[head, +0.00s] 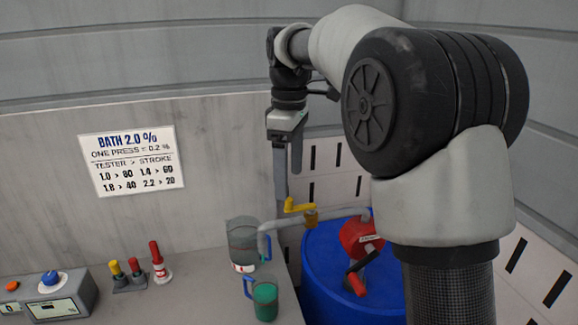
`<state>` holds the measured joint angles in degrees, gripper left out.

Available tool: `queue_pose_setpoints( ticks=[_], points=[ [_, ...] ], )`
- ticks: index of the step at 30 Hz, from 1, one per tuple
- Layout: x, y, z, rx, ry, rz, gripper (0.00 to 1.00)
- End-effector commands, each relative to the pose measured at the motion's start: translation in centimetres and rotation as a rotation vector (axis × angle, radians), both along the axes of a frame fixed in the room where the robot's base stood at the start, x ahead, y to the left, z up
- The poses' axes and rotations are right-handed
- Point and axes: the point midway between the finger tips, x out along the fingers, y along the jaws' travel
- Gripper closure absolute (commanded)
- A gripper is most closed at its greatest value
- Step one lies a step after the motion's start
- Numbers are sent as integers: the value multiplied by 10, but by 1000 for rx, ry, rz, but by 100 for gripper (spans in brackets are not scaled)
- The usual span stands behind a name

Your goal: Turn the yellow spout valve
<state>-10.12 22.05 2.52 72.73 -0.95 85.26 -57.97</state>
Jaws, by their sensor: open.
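The yellow spout valve (299,206) sits on the grey spout pipe (340,216), which runs from the red pump (358,238) on the blue drum (325,265). The valve's lever points to the left and slightly up, roughly along the pipe. My gripper (288,195) points down just above and left of the valve, with its fingers long and grey. It is open and empty. I cannot tell whether a fingertip touches the lever. The right side of the drum is hidden by my arm.
A clear jug (242,243) stands by the spout's downturned end. A green-filled mug (265,300) is in front of it. Several coloured-handled items (160,262) and a grey tester box (60,297) stand on the left bench. A sign (132,160) hangs behind.

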Motion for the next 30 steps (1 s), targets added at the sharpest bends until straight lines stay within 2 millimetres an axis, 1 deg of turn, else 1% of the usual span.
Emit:
queue_pose_setpoints(
  ticks=[1, 3, 12, 15, 21, 30],
  points=[
    [0, 0, -14, 0, 0, 0, 22],
    [0, 0, -23, 0, 0, 0, 22],
    [0, 0, -53, 0, 1, 0, 22],
    [0, 1, -60, 0, 0, 0, 22],
    [0, 0, -67, 0, 0, 0, 22],
    [0, 0, -67, 0, 0, 0, 22]
  ],
)
